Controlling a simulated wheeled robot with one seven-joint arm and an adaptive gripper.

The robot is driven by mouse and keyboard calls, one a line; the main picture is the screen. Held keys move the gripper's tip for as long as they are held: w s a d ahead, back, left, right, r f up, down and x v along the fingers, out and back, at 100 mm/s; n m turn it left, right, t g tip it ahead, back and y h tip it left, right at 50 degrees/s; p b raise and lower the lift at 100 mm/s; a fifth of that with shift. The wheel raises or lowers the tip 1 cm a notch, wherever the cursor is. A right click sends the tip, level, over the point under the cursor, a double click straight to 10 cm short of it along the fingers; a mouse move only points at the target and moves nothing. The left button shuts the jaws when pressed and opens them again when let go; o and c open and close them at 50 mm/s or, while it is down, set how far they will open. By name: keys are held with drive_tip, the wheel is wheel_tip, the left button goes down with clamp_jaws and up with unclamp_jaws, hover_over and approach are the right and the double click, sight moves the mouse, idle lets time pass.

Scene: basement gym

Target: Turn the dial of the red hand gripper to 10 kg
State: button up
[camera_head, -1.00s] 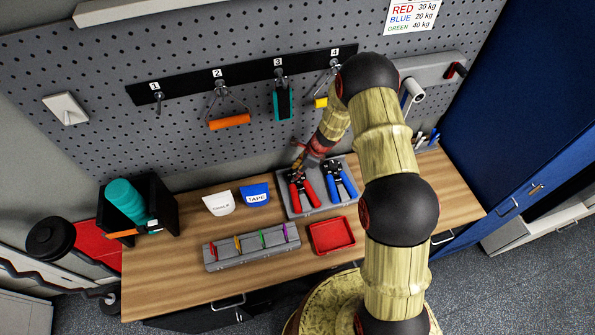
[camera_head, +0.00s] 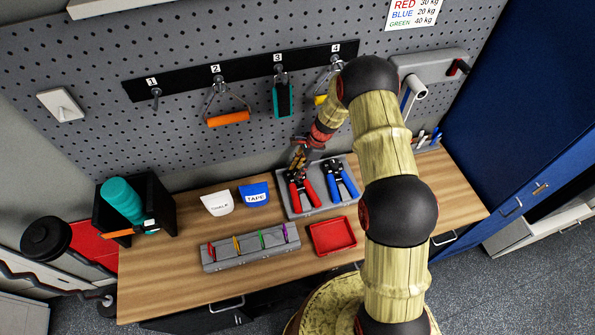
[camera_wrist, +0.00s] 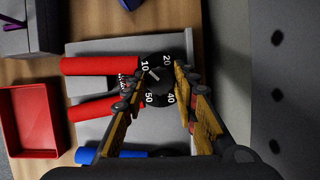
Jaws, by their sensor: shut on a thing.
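The red hand gripper (camera_head: 302,189) lies in a grey tray (camera_head: 316,210) on the wooden bench. In the wrist view its red handles (camera_wrist: 100,66) point left and its black dial (camera_wrist: 158,84) faces me. The dial shows 10, 20, 40 and 50, and its white pointer line points up-left, close to the 10. My gripper (camera_wrist: 154,83) is shut on the dial, one finger on each side. In the head view my gripper (camera_head: 298,160) is over the head of the red hand gripper, and the arm partly hides the area behind.
A blue hand gripper (camera_head: 340,180) lies right beside the red one. The pegboard (camera_head: 190,140) rises behind.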

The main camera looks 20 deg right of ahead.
drive_tip(key=o, duration=1.1)
drive_tip(key=shift+o, duration=0.3)
drive_tip(key=shift+d+r, duration=0.1)
drive_tip(key=shift+r, duration=0.1)
drive_tip(key=d, duration=1.2)
drive_tip(key=shift+s+d+r, duration=0.1)
drive_tip(key=shift+s+r, duration=0.2)
